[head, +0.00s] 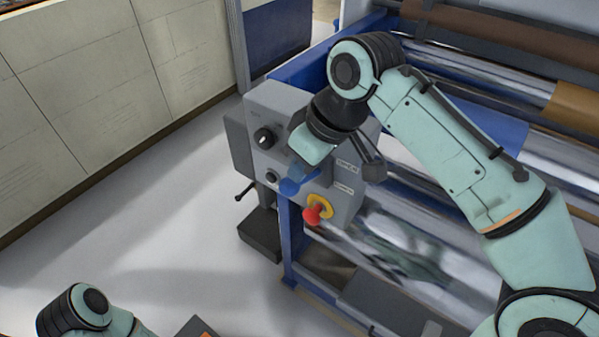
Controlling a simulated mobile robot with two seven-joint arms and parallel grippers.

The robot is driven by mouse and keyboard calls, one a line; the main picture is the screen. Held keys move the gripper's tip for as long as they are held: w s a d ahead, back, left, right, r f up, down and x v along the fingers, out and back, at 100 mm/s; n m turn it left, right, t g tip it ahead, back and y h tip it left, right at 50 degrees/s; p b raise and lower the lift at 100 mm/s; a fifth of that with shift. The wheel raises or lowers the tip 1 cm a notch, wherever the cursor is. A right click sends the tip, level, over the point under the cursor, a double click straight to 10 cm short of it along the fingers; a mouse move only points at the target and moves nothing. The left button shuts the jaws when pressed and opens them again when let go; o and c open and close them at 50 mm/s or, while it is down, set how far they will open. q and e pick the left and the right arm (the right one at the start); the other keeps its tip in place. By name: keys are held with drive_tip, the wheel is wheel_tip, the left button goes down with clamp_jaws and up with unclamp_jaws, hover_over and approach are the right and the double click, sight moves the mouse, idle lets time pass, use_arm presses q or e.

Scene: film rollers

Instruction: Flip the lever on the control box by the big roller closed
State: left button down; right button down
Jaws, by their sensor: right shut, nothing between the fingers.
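The grey control box (262,104) stands at the end of the roller machine, beside the big shiny roller (385,250). Its front face carries a blue lever (290,187) low down, just above a red knob (312,215) on a yellow ring. My right arm reaches in over the box from the right, and its wrist covers part of the face. My right gripper (373,171) is dark, shut and empty, close in front of the box's right side, to the right of the lever. My left arm shows only at the bottom left; its gripper is out of view.
A black dial (264,138) and a smaller black knob (271,177) sit on the box face. A blue machine frame (290,240) and more rollers lie to the right. The pale floor (150,240) is clear to the left, up to a panelled wall (90,80).

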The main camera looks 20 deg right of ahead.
drive_tip(key=shift+w+a+f, duration=0.15)
drive_tip(key=shift+w+f, duration=0.1)
drive_tip(key=shift+f, duration=0.25)
use_arm(q)
drive_tip(key=shift+f, duration=0.15)
use_arm(e)
drive_tip(key=shift+s, duration=0.1)
